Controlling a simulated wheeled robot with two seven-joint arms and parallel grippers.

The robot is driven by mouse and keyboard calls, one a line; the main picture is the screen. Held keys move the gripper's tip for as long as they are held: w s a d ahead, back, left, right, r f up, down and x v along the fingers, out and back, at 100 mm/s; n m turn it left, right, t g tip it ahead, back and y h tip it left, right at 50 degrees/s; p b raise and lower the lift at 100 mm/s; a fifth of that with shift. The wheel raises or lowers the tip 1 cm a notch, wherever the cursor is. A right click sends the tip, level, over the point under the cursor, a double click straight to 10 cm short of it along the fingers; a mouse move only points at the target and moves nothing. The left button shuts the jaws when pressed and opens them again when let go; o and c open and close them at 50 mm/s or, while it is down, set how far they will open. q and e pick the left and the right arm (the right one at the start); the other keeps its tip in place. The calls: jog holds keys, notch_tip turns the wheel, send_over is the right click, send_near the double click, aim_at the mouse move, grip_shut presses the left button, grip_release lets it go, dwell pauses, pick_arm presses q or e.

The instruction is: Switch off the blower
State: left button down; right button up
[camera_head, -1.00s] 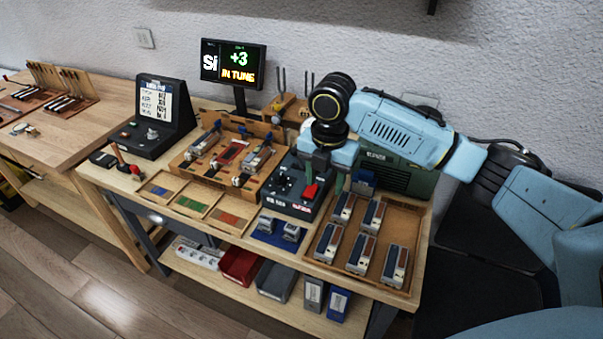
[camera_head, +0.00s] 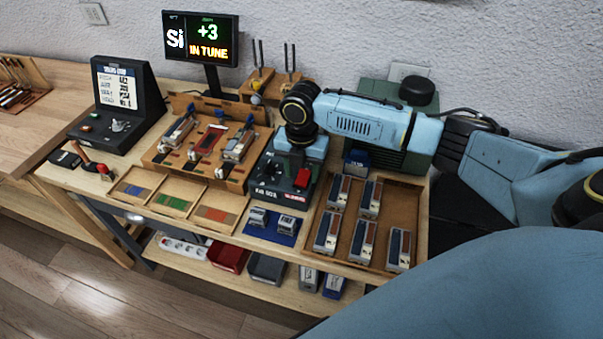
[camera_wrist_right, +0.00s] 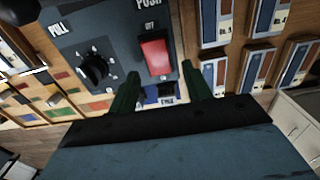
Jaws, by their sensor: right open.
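The blower's dark control box (camera_head: 262,197) stands on the bench, with a black knob and a red switch (camera_head: 303,178). In the right wrist view, the red rocker switch (camera_wrist_right: 155,57) lies on the dark panel below an OFF mark, and the round black knob (camera_wrist_right: 93,68) is to its left. My right gripper (camera_wrist_right: 160,72) is open and empty, its two green fingers on either side of the switch's near end. I cannot tell whether they touch the panel. In the head view its fingers are mostly hidden by my wrist. My left gripper is not in view.
A wooden tray (camera_head: 343,255) with several key-like blocks lies right of the box. A blue mat (camera_head: 257,230) with two small blocks lies in front. A monitor (camera_head: 201,39) reading IN TUNE and tuning forks (camera_head: 291,60) stand behind. A green machine (camera_head: 368,100) stands behind my right arm.

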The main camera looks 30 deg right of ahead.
jog(key=shift+f, duration=0.65)
jog(key=shift+c, duration=0.7)
jog(key=c, duration=0.9)
jog(key=shift+o, duration=0.2)
jog(key=shift+w+d+g+y+p, duration=0.15)
jog(key=shift+g+y+p, duration=0.25)
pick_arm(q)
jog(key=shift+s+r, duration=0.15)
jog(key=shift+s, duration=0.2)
pick_arm(e)
jog(key=shift+w+d+g+y, duration=0.15)
jog(key=shift+g+y, duration=0.45)
jog(key=shift+y, duration=0.1)
